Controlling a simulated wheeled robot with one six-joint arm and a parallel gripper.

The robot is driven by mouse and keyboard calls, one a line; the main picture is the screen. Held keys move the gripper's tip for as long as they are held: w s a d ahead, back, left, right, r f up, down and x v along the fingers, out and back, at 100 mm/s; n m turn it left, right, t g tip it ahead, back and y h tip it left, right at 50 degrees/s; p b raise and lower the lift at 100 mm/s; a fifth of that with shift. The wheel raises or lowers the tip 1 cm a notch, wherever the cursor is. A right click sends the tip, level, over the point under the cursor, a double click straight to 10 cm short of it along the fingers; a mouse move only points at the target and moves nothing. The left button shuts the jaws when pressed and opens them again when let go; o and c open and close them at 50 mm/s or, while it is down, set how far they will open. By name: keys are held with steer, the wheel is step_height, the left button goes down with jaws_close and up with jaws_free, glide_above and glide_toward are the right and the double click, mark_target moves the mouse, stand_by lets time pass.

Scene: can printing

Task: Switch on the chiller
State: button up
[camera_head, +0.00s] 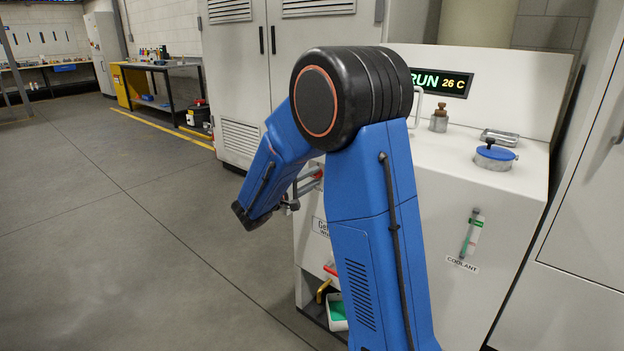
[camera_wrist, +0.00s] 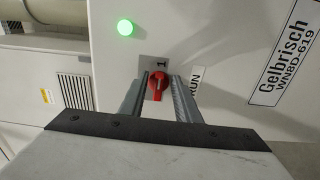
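The chiller (camera_head: 455,200) is a white cabinet. Its display (camera_head: 441,82) is lit and reads RUN 26 C. In the wrist view, a red rotary switch (camera_wrist: 157,84) sits on a grey plate on its panel. The switch handle stands roughly upright in the picture, one end towards a mark that looks like 1. A green lamp (camera_wrist: 125,28) is lit beside it. My gripper (camera_wrist: 159,82) is open, its fingers on either side of the switch with small gaps visible.
A Gelbrisch label (camera_wrist: 286,50) is on the panel to the right. On the chiller top are a blue-lidded cap (camera_head: 495,152) and a small metal fitting (camera_head: 439,118). A coolant gauge (camera_head: 472,235) is on its front. The floor (camera_head: 130,240) at left is clear.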

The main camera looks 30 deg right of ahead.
steer(key=shift+a, duration=0.15)
steer(key=v, duration=1.7)
steer(key=shift+s, duration=0.1)
steer(key=s+d+f+m+g+y, duration=0.1)
steer(key=s+d+g+y, duration=0.25)
steer(key=s, duration=0.65)
steer(key=s+d+f+m+g+y, duration=0.2)
steer(key=s+d+y, duration=0.25)
steer(key=s, duration=0.55)
steer(key=s+a+t+y, duration=0.4)
steer(key=s+a+y, duration=0.5)
steer(key=s, duration=0.3)
steer(key=shift+s+a+f+m, duration=0.25)
steer(key=shift+a+f+m, duration=0.05)
steer(key=shift+a+m, duration=0.1)
